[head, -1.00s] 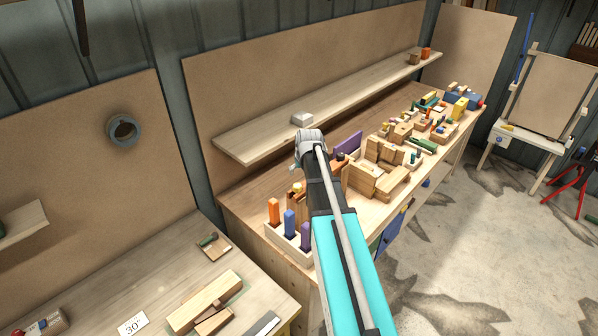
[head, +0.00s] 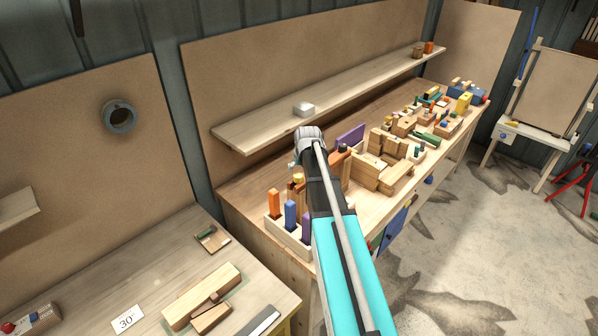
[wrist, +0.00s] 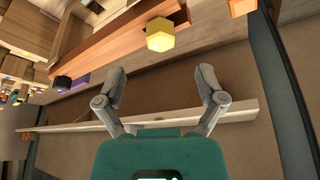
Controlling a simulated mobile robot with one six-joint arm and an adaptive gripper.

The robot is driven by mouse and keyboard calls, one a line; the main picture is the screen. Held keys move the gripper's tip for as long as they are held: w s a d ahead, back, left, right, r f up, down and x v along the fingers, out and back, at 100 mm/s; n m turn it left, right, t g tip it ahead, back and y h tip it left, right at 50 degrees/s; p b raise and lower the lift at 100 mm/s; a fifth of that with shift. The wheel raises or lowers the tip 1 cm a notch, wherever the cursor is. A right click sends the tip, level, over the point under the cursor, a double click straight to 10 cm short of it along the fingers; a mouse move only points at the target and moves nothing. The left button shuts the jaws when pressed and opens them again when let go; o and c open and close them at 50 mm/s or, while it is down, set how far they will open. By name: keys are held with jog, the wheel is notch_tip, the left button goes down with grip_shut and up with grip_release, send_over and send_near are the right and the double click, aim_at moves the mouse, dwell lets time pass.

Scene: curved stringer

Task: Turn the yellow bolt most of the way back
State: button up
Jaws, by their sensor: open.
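The yellow bolt (wrist: 160,35) shows its hexagonal head in the wrist view, at the edge of an orange-brown wooden bar (wrist: 115,50). My gripper (wrist: 161,76) is open and empty in the wrist view. Its two fingers are spread, and the bolt head lies beyond the tips, roughly centred between them and apart from both. In the head view my arm hides most of the gripper. A small yellow spot (head: 298,178) beside my arm there may be the same bolt, but it is too small to be sure.
A dark round knob (wrist: 62,83) sits at the bar's left end. A tray (head: 290,240) with orange, blue and purple blocks stands close by my arm. Wooden blocks (head: 385,165) crowd the bench to the right. A wall shelf (head: 250,133) runs behind.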

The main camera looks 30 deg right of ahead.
aim_at(299, 176)
jog(key=shift+b+x, duration=3.2)
jog(key=shift+x, duration=0.6)
grip_shut()
